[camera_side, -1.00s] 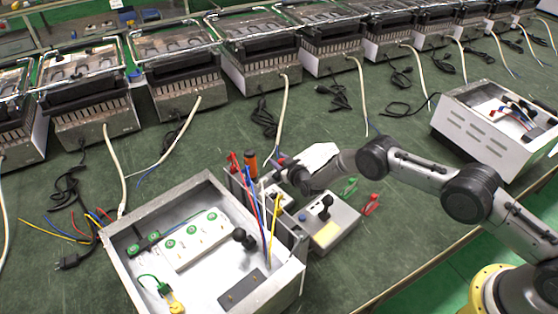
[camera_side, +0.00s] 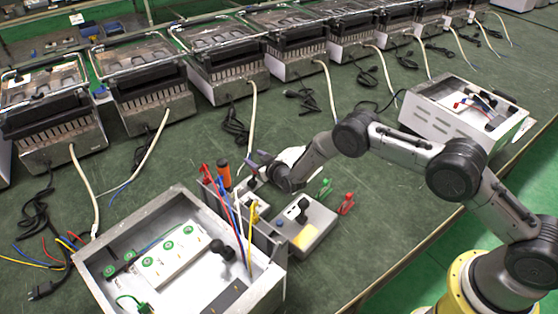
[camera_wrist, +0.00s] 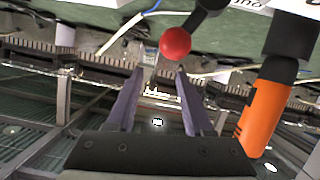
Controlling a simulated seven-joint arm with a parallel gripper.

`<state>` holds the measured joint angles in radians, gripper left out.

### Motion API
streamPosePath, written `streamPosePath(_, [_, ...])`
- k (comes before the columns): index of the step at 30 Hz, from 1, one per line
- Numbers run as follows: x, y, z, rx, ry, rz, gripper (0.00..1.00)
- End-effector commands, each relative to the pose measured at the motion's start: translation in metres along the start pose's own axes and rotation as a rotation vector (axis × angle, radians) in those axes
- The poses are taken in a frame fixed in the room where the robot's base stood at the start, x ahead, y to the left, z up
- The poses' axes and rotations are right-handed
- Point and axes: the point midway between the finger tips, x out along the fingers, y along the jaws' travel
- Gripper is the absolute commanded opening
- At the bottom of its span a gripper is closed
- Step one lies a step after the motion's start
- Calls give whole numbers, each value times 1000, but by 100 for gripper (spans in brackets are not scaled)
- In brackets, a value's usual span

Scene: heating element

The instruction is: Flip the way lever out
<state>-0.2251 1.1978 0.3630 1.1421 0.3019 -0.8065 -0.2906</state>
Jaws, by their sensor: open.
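A lever with a round red knob (camera_wrist: 175,42) on a black stem shows at the top of the wrist view, with part of a white label beside it. My gripper (camera_wrist: 160,72) is open and empty. Its two purple fingers lie below the knob in that picture, the knob near the right fingertip; contact cannot be told. In the side view my gripper (camera_side: 258,163) is above a small light box (camera_side: 258,206) behind the tool holder. The red knob is not clear there. A grey control box (camera_side: 305,228) with a black lever (camera_side: 302,208) stands to its right.
An orange-handled tool (camera_side: 225,173) stands upright close left of my gripper; its handle also shows in the wrist view (camera_wrist: 264,115). Coloured wires rise from the open metal case (camera_side: 110,250). Green and red clips (camera_side: 346,204) lie right of the control box. Heater units (camera_side: 150,85) line the back.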

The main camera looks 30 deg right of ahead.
Motion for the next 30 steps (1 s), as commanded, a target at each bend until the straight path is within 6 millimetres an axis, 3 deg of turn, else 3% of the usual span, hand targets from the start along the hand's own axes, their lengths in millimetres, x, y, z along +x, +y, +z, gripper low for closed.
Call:
streamPosePath(8, [-39,8,-23,0,0,-2,52])
streamPosePath(21, [-115,20,-26,1,0,-1,52])
streamPosePath(30, [-134,23,-26,0,0,-1,52])
